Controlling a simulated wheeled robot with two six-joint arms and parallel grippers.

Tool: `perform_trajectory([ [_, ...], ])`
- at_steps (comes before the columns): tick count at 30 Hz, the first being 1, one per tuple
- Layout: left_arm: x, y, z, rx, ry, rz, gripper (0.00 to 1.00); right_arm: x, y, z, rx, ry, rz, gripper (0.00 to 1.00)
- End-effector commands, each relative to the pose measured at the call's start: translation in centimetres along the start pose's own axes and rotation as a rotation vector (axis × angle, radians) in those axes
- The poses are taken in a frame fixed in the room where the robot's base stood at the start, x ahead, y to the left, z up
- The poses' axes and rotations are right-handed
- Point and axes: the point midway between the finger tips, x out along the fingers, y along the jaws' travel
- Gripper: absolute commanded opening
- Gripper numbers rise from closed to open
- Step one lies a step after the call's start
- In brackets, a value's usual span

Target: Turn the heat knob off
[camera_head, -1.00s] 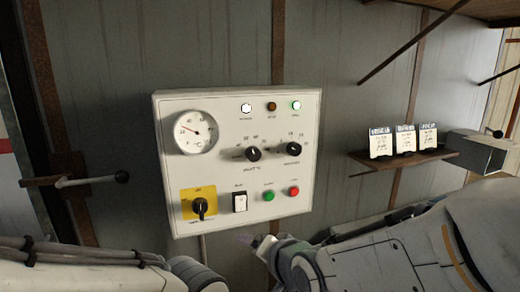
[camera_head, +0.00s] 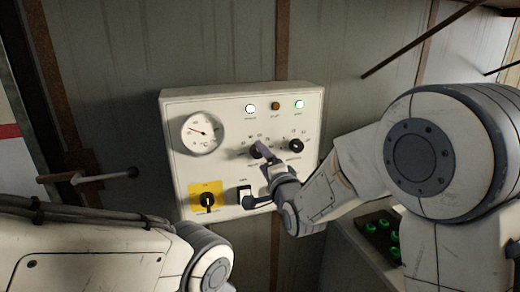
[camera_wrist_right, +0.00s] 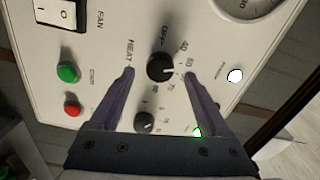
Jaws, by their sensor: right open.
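The heat knob (camera_wrist_right: 161,68) is a black round dial on the white control panel (camera_wrist_right: 215,45). In the wrist view its white mark points right, toward the higher numbers and away from OFF, which is printed above it. My right gripper (camera_wrist_right: 160,73) is open, with one purple finger on each side of the knob; whether they touch it I cannot tell. In the head view my right gripper (camera_head: 264,152) partly covers the knob (camera_head: 255,152). My left arm shows at the lower left, but its gripper is out of view.
A second black knob (camera_head: 295,146) sits close to the right of the heat knob. The panel also holds a gauge (camera_head: 202,133), a yellow-backed switch (camera_head: 207,203), a white rocker switch (camera_head: 245,194) and lamps along the top. A lever (camera_head: 100,177) sticks out at the left.

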Motion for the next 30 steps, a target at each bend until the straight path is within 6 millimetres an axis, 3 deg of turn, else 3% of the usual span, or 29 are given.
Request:
perform_trajectory([
  [6, -1.1, 0.1, -0.1, 0.002, 0.0, 0.0, 0.5, 2.0, -0.1, 0.0, 0.0, 0.0, 0.001, 0.8],
  [16, -1.1, 0.1, -0.1, 0.003, 0.0, 0.0, 0.5, 2.3, 0.0, 0.0, -0.001, 0.0, -0.001, 0.8],
  [22, -1.1, 0.1, -0.1, 0.002, 0.0, 0.0, 0.5, 2.3, 0.0, 0.0, -0.001, 0.0, 0.0, 0.04],
  [23, -1.1, 0.1, -0.1, 0.003, 0.0, 0.0, 0.5, 2.3, 0.0, 0.0, -0.001, 0.0, 0.0, 0.0],
  [30, -0.7, 0.1, 0.0, 0.002, 0.0, 0.0, 0.5, 2.3, 0.2, 0.1, -0.02, 0.0, 0.0, 0.0],
])
